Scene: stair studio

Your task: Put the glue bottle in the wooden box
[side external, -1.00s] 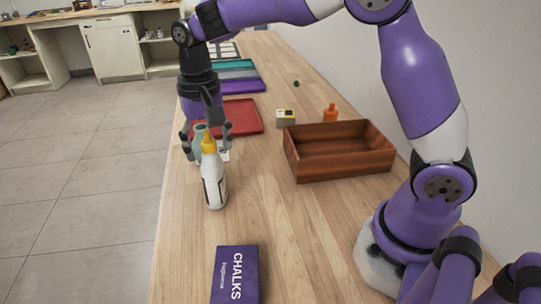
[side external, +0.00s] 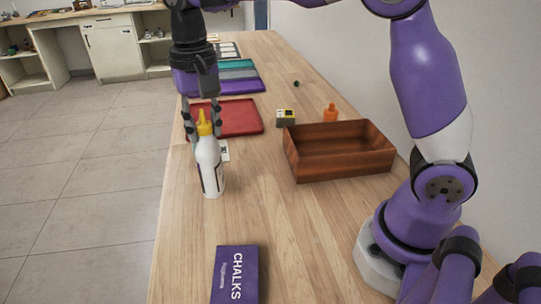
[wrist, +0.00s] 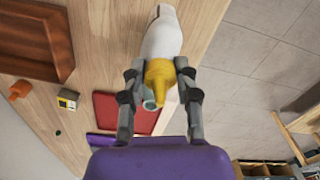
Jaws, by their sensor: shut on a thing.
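The glue bottle (side external: 209,167) is white with a yellow cap and a dark label, and it stands nearly upright near the left edge of the wooden table. My gripper (side external: 204,137) is above it, with its fingers shut on the upper part of the bottle. In the wrist view, the fingers (wrist: 158,68) lie on both sides of the yellow cap and the white body (wrist: 162,36) extends beyond them. I cannot tell clearly whether the bottle's base touches the table. The open brown wooden box (side external: 340,166) is to the right and looks empty.
A purple chalk box (side external: 236,277) lies in front. A red tray (side external: 240,117) is behind the gripper. A small yellow-black box (side external: 286,118) and an orange bottle (side external: 330,113) stand behind the wooden box. Table between bottle and box is clear.

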